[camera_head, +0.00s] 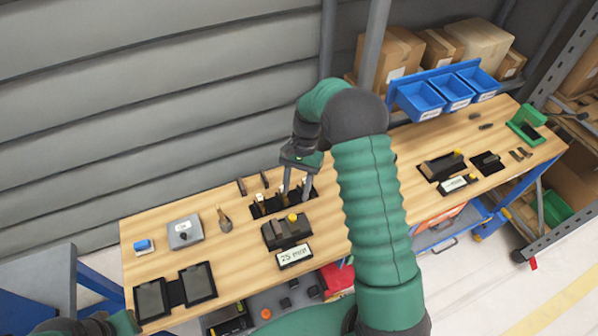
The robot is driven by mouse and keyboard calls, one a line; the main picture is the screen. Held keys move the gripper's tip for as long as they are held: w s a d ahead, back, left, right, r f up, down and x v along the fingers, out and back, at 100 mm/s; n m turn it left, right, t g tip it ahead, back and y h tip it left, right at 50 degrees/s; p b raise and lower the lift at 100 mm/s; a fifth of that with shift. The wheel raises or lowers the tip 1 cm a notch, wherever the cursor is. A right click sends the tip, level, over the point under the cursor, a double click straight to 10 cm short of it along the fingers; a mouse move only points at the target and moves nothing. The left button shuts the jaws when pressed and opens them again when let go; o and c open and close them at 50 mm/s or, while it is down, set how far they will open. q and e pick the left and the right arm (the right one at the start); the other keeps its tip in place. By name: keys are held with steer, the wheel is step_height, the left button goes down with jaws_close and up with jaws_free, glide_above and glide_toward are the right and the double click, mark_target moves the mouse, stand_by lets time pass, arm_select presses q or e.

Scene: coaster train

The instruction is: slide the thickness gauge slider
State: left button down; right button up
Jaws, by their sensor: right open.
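A black gauge-like block with a yellow knob (292,217) stands near the middle of the table, behind a white "25 mm" label (294,257). A similar dark block with a yellow knob (443,166) stands to the right, with its own white label (455,184). I cannot tell for sure which is the thickness gauge. My right gripper (297,194) points down, open, over a black holder (262,208) with several small upright pieces, just behind the 25 mm block. Whether its fingertips touch a piece is unclear. Part of my left arm shows at bottom left; its gripper is out of view.
The wooden table (240,262) carries a grey box (184,232), a small blue item (144,246) and two dark panels (176,290) on the left. Blue bins (420,101) line the back right. A green holder (524,122) stands far right. My right arm hides the table's middle.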

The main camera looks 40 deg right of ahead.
steer(key=b+v, duration=0.1)
steer(key=v, duration=0.7)
steer(key=shift+w+d+r, duration=0.1)
steer(key=shift+w+d, duration=0.05)
